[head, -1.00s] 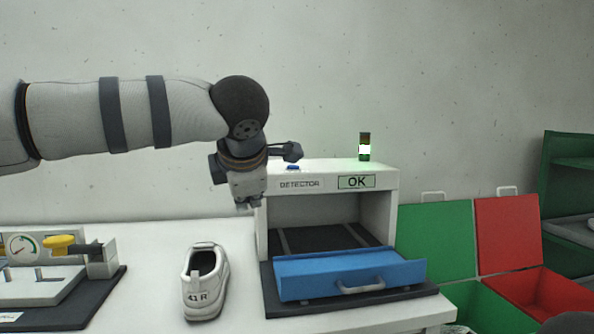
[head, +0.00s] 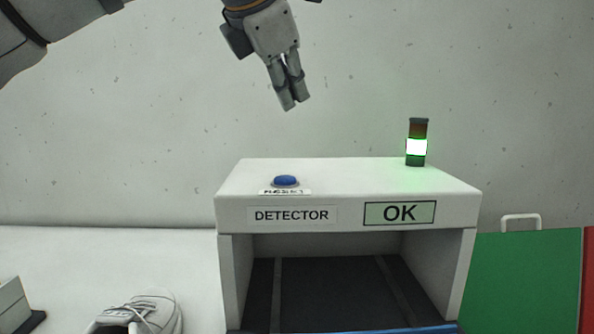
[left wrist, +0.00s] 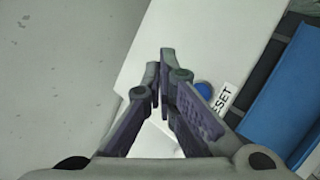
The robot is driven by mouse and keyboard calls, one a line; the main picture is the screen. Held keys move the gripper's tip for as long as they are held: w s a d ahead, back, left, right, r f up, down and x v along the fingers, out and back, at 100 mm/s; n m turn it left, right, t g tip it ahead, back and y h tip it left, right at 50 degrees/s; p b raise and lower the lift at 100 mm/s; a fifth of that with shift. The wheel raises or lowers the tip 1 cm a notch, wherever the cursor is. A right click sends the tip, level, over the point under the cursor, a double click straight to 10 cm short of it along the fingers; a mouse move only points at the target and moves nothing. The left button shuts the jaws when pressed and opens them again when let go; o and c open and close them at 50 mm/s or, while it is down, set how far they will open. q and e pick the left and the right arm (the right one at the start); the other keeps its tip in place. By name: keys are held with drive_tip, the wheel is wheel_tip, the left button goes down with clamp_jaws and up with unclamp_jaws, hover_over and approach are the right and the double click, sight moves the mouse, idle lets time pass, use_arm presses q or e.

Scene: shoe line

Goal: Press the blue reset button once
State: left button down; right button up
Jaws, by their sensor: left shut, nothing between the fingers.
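The blue reset button (head: 285,181) sits on top of the white detector (head: 350,177), near its front left corner, behind a RESET label (head: 285,192). In the left wrist view the button (left wrist: 202,90) shows just right of the fingers, partly hidden by them, with the label (left wrist: 224,97) beside it. My left gripper (head: 294,105) is shut and empty, pointing down above the detector and apart from the button. My right gripper is not in view.
The detector's display (head: 400,213) reads OK, and a signal lamp (head: 416,146) on its top right glows pale. A white shoe (head: 140,314) stands on the table at lower left.

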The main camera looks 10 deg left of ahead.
sight(289, 178)
use_arm(q)
drive_tip(key=shift+s+f, duration=0.2)
drive_tip(key=shift+f, duration=4.2)
drive_tip(key=shift+f, duration=0.1)
drive_tip(key=shift+f, duration=0.35)
drive_tip(key=shift+f, duration=0.55)
drive_tip(key=shift+r, duration=1)
